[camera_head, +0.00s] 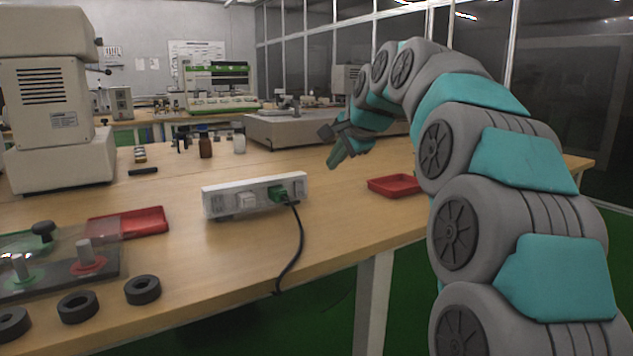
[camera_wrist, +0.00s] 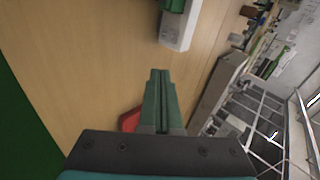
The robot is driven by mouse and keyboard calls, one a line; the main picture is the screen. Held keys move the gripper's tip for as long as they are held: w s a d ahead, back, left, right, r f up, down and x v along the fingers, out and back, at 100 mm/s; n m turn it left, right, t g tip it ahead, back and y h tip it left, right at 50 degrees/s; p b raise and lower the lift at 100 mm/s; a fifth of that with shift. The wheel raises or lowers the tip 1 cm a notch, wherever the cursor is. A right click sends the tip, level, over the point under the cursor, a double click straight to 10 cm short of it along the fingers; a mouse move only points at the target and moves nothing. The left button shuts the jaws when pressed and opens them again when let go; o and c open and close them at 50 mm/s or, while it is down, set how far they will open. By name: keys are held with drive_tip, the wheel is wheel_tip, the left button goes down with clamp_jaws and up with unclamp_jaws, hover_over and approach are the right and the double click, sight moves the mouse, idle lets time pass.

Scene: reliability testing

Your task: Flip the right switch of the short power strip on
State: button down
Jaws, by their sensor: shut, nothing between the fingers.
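A short white power strip (camera_head: 232,196) stands on the wooden table near its front edge. A green plug (camera_head: 279,193) with a black cable sits in it towards the right, and a pale plug or socket block (camera_head: 246,201) is left of that. A switch (camera_head: 298,187) shows at its right end; its position is too small to tell. My gripper (camera_head: 336,160) is shut and empty, above the table to the right of the strip and apart from it. In the wrist view my shut fingers (camera_wrist: 160,75) point towards the strip's end (camera_wrist: 181,30), with bare table between.
A red tray (camera_head: 395,186) lies right of the strip, below my arm. Another red tray (camera_head: 130,222), black rings (camera_head: 143,290) and a fixture with knobs (camera_head: 85,262) are at the left. The black cable (camera_head: 293,262) hangs over the front edge.

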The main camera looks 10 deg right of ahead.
sight(300, 194)
drive_tip(key=w+d+r+n+t+h+p, duration=0.1)
drive_tip(key=w+d+r+n+t+h, duration=0.2)
drive_tip(key=n, duration=0.4)
drive_tip(key=w+d+r+n+t+h+p, duration=0.1)
drive_tip(key=d+r+n+t+h, duration=0.25)
drive_tip(key=d+n, duration=0.35)
drive_tip(key=s+a+f+n+y, duration=0.2)
drive_tip(key=a+f+n+y, duration=0.1)
drive_tip(key=f+n, duration=0.2)
drive_tip(key=s+a+f+n+y+p, duration=0.1)
drive_tip(key=s+a+f+n+y, duration=0.2)
drive_tip(key=f+n, duration=0.3)
drive_tip(key=s+a+f+n+y, duration=0.3)
drive_tip(key=a+f+n, duration=0.1)
drive_tip(key=n, duration=0.6)
drive_tip(key=shift+s+a+f+n+y, duration=0.1)
drive_tip(key=shift+s+f+n+y, duration=0.2)
drive_tip(key=shift+f, duration=0.35)
drive_tip(key=shift+w, duration=0.1)
drive_tip(key=x, duration=1.4)
drive_tip(key=shift+r+p, duration=0.1)
drive_tip(key=shift+p, duration=0.25)
